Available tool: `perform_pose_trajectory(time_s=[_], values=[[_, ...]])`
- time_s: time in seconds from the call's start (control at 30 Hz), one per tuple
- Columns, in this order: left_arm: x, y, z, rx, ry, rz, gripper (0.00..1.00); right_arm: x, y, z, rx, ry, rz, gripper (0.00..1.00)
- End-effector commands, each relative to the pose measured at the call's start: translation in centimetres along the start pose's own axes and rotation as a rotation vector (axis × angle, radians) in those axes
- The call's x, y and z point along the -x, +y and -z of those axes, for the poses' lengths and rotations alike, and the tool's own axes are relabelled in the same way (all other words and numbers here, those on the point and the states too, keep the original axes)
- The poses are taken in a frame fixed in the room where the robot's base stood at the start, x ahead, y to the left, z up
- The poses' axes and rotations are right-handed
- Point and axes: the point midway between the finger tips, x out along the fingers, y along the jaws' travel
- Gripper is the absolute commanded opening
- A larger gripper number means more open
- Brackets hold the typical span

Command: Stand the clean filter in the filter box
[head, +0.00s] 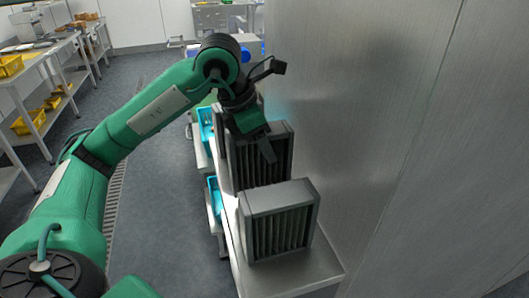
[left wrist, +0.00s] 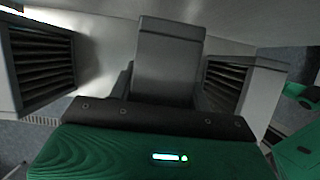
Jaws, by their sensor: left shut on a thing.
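Two grey-framed, pleated filters stand upright on a steel bench (head: 318,272) beside the wall. The rear filter (head: 262,176) is darker; the front filter (head: 280,230) has a lighter frame. My left gripper (head: 264,148) reaches down over the rear filter, with a finger in front of its upper part. It is shut on that filter, as far as I can tell. In the left wrist view, a grey finger fills the middle, with one slatted panel (left wrist: 40,68) at left and another (left wrist: 232,84) at right. I cannot make out a separate filter box. My right gripper is out of view.
A smooth metal wall (head: 400,110) rises close along the bench's right side. Teal bins (head: 214,198) sit along its left side. Tables with yellow trays (head: 28,121) stand at far left. The grey floor (head: 158,185) between is clear.

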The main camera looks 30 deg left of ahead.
Motion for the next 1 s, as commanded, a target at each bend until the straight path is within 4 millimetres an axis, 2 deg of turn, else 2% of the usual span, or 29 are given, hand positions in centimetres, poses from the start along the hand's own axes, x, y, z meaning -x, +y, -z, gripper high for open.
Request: perform_pose_trajectory(time_s=[0.27, 0.4, 0.8, 0.83, 0.93, 1.0], values=[[-2.5, -0.1, 1.1, 0.001, 0.003, 0.003, 0.21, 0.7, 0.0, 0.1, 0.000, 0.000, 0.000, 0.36], [-3.2, -0.1, 1.0, -0.001, 0.002, 0.002, 0.21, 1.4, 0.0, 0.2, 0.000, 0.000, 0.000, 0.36], [-3.9, -0.1, 1.2, -0.002, 0.000, 0.000, 0.21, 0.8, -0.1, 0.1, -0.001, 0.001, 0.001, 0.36], [-3.8, -0.1, 1.2, -0.002, 0.000, 0.001, 0.51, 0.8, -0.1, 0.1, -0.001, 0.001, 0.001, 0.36], [-3.7, -0.1, 1.2, -0.001, 0.000, 0.001, 0.70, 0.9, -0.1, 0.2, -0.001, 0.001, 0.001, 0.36], [-3.7, -0.1, 1.2, -0.001, 0.001, 0.001, 0.71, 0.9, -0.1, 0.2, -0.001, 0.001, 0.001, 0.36]])
